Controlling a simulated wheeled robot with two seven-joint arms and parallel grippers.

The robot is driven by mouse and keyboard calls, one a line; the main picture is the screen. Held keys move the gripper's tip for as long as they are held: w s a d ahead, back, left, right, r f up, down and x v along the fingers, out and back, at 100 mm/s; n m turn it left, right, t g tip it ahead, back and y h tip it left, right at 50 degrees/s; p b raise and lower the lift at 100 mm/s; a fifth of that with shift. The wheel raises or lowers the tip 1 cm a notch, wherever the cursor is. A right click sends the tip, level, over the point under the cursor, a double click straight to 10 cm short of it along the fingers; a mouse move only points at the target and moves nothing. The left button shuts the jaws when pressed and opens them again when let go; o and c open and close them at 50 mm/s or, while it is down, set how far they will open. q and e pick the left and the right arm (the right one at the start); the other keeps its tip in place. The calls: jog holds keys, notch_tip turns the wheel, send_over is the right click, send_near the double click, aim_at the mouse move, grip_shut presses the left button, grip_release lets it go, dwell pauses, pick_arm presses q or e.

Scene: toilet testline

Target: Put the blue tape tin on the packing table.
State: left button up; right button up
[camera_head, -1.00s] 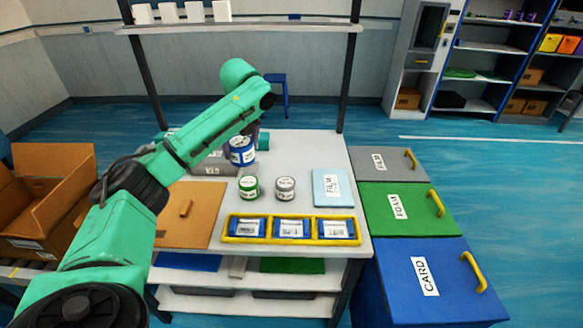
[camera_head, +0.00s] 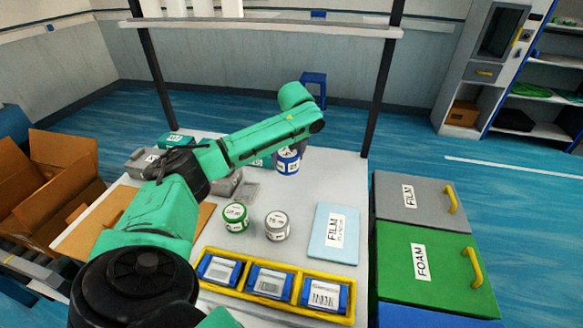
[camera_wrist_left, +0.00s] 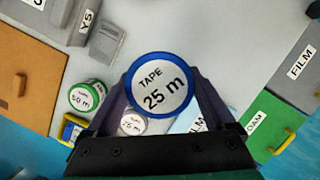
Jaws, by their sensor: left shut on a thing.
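The blue tape tin (camera_head: 287,161) is a round tin with a blue rim and a white label. In the left wrist view the tin (camera_wrist_left: 160,84) shows its lid reading "TAPE 25 m". My left gripper (camera_wrist_left: 160,95) is shut on it, one finger on each side. In the head view the left gripper (camera_head: 291,145) is mostly hidden behind my arm, with the tin below it, over the far part of the white packing table (camera_head: 300,205). I cannot tell whether the tin touches the table. My right gripper is not in view.
A green tin (camera_head: 235,217) and a grey tin (camera_head: 277,226) stand nearer on the table. A light blue film pad (camera_head: 336,232) lies right of them, and a yellow tray (camera_head: 274,284) lies in front. Labelled bins (camera_head: 420,200) stand to the right.

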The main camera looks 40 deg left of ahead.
aim_at(294, 163)
pick_arm(q)
jog(key=f, duration=0.8)
jog(key=f+p, duration=0.1)
jog(key=f, duration=0.3)
jog(key=shift+w+f, duration=0.3)
jog(key=shift+f, duration=0.5)
jog(key=o, duration=1.4)
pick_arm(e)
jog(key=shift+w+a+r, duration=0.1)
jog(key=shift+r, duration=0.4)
pick_arm(q)
jog(key=v, duration=1.2)
jog(key=shift+w+b, duration=0.1)
jog(key=shift+b, duration=0.2)
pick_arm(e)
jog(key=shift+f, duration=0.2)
